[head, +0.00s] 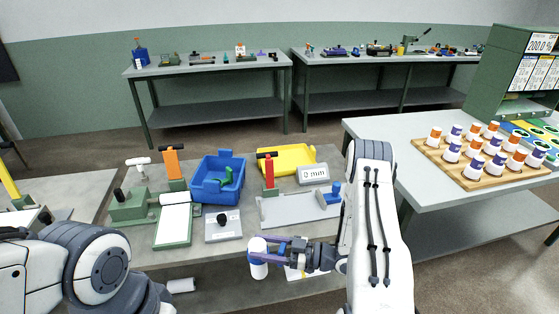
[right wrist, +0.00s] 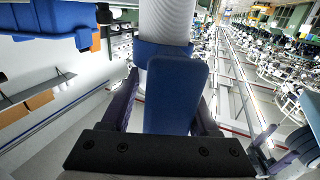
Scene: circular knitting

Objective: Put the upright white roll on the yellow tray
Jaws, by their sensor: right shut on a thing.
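The white roll (head: 259,269), with a blue band, is held upright in my right gripper (head: 262,246) at the table's front edge. The purple fingers are shut around the roll's blue part. In the right wrist view the white roll (right wrist: 166,18) rises between the fingers of my right gripper (right wrist: 165,52). The yellow tray (head: 285,160) lies farther back on the table, behind a red-handled tool, and looks empty. My left arm shows at the lower left, but its gripper is out of view.
A blue bin (head: 205,188) with a green item stands left of the yellow tray. A red-handled tool (head: 269,172), a grey display box (head: 313,175) and a grey plate (head: 280,212) lie between the roll and the tray. A side table at right holds a wooden board (head: 440,163) of spools.

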